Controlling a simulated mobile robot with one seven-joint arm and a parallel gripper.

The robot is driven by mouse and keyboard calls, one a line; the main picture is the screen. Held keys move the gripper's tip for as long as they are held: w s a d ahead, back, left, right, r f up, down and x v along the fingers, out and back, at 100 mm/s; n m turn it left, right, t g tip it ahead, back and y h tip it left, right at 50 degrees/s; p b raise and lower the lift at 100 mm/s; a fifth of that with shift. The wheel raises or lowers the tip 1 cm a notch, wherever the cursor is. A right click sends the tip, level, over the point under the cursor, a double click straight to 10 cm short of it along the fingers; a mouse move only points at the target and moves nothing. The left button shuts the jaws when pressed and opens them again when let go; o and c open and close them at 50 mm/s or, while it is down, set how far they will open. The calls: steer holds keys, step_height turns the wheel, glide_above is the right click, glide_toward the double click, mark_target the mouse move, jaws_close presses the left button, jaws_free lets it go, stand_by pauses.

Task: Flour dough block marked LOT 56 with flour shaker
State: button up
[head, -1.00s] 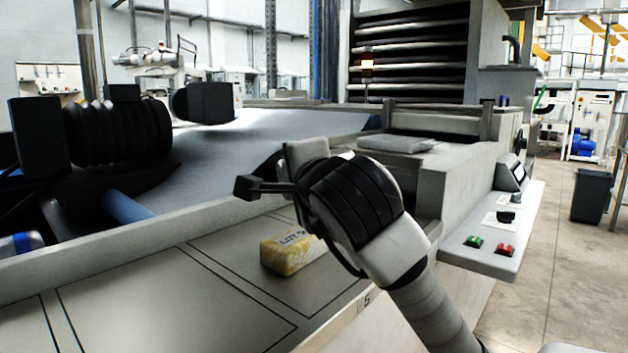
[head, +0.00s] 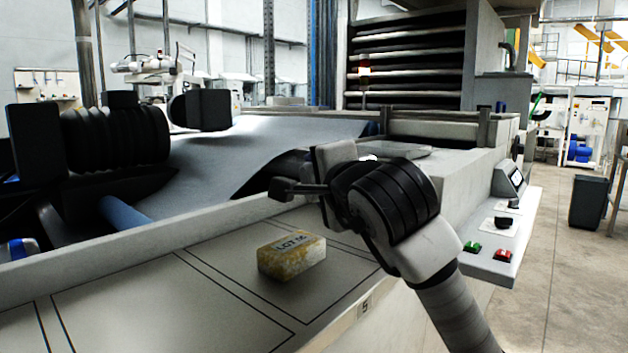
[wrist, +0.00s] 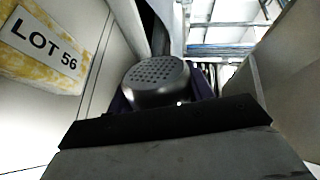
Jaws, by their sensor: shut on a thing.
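The dough block marked LOT 56 (head: 291,257) is yellow with whitish patches and lies on the outlined bench top, left of and below my gripper (head: 302,189) in the head view. In the wrist view the block (wrist: 45,45) shows at the upper left with its label readable. My gripper (wrist: 165,118) is shut on the flour shaker (wrist: 156,80), whose grey perforated round cap faces the wrist camera. The shaker's body is mostly hidden, and I cannot make the shaker out in the head view.
The bench ledge (head: 150,315) has black outlined areas and a tag marked 5; its left part is clear. Behind it are the grey sheet (head: 215,170) and black rollers (head: 115,135). A control panel (head: 490,240) with green and red buttons juts out at right.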

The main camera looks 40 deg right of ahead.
steer(key=shift+w+a+b, duration=0.2)
steer(key=shift+w+a, duration=0.05)
steer(key=shift+a, duration=0.3)
steer(key=shift+w+a+b, duration=0.2)
steer(key=shift+w+a, duration=0.05)
steer(key=shift+a, duration=0.3)
steer(key=shift+r, duration=0.1)
steer(key=shift+d+r+p, duration=0.1)
steer(key=shift+r+p, duration=0.15)
steer(key=shift+p, duration=0.3)
steer(key=r+m+p, duration=0.2)
steer(key=p, duration=0.2)
steer(key=r+m+y+p, duration=0.1)
steer(key=r+m+p, duration=0.1)
steer(key=p, duration=0.3)
steer(key=r+m+p, duration=0.2)
steer(key=r+p, duration=0.1)
steer(key=p, duration=0.2)
steer(key=shift+s+d+r+t, duration=0.1)
steer(key=shift+d+r+t, duration=0.15)
steer(key=shift+r+t, duration=0.1)
steer(key=r+m+p, duration=0.1)
steer(key=m+p, duration=0.1)
steer(key=p, duration=0.1)
steer(key=shift+r+m+y+p, duration=0.3)
steer(key=shift+r+m+y, duration=0.05)
steer(key=shift+m+y, duration=0.05)
